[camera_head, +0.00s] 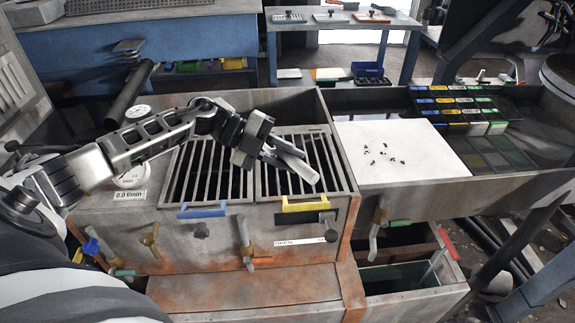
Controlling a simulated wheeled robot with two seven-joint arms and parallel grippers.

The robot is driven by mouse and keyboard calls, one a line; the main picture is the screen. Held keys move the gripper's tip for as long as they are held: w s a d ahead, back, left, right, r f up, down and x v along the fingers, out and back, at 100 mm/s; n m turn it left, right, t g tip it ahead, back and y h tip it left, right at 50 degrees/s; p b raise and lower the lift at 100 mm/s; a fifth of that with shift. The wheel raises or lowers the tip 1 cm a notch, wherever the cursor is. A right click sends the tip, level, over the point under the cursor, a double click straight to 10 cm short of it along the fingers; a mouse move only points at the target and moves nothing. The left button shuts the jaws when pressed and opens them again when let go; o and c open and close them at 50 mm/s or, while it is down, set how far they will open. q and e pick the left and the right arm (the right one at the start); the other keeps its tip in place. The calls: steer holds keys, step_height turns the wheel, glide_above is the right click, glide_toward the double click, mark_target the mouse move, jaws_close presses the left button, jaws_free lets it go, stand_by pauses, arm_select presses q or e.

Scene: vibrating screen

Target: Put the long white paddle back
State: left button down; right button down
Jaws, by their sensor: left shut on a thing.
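The long white paddle (298,169) is held by my left gripper (274,149) above the right-hand grate of the screen box. It tilts down toward the right, with its free end near the yellow handle; the gripper hides its other end. I cannot tell whether the paddle touches the grate (325,160). My left arm reaches in from the left over the left grate (205,170). My right gripper is not in view.
A white board (400,148) with small dark pieces lies to the right, beside rows of coloured blocks (458,105). Blue (203,210) and yellow (305,204) handles line the grates' front edge. A back table (345,22) carries several flat tools.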

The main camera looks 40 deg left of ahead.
arm_select(q)
steer(key=shift+r, duration=0.15)
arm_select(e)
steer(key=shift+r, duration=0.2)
arm_select(q)
steer(key=shift+r+p, duration=0.1)
steer(key=shift+p, duration=0.35)
steer(key=shift+f+b, duration=0.4)
steer(key=shift+f, duration=0.2)
steer(key=shift+f+b, duration=0.55)
steer(key=shift+f, duration=0.25)
step_height(320, 180, down, 2)
steer(key=shift+f+b, duration=0.25)
steer(key=shift+b, duration=0.55)
steer(key=shift+f+b, duration=0.7)
steer(key=shift+f, duration=0.4)
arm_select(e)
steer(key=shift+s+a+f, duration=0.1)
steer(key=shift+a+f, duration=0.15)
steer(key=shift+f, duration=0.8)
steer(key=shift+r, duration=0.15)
arm_select(q)
steer(key=c, duration=1.1)
jaws_free()
